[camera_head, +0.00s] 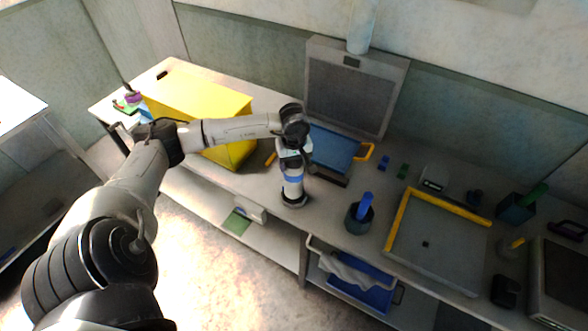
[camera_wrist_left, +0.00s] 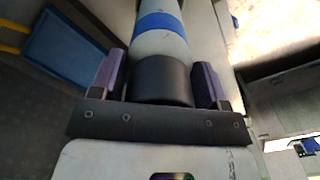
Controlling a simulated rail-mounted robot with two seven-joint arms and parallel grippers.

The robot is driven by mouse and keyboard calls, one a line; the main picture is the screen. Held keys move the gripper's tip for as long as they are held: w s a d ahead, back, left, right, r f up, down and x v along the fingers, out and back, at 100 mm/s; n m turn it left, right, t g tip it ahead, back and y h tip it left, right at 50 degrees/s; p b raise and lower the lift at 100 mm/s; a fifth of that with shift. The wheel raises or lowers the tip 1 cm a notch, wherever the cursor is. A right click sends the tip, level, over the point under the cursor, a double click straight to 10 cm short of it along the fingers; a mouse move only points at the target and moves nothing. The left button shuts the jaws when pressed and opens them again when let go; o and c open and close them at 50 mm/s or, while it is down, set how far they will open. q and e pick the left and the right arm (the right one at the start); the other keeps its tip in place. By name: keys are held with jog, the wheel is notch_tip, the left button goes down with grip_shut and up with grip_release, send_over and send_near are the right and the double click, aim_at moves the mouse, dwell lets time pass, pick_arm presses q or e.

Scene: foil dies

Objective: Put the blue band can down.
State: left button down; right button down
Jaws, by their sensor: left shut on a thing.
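The blue band can (camera_head: 293,189) is a pale cylinder with a blue band and dark ends. It is upright at the front edge of the workbench in the head view; I cannot tell whether its base touches the top. My left gripper (camera_head: 290,160) is above it, shut on its upper end. In the left wrist view the dark end of the can (camera_wrist_left: 160,43) sits between the two purple fingers of the left gripper (camera_wrist_left: 161,80), with the blue band beyond. The can's far end is out of that view. My right gripper is not in view.
The workbench (camera_head: 330,205) carries a yellow box (camera_head: 200,105) at left and a blue tray (camera_head: 333,150) behind the can. A dark cup with a blue item (camera_head: 359,217) and a yellow-edged tray (camera_head: 440,250) stand right. Some bare bench lies between can and cup.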

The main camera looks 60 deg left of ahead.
aim_at(294, 178)
pick_arm(q)
notch_tip(294, 178, down, 3)
jog(key=shift+f+p, duration=0.2)
jog(key=shift+p, duration=0.1)
jog(key=shift+f, duration=0.2)
jog(key=shift+f, duration=0.15)
jog(key=shift+c, duration=0.6)
grip_release()
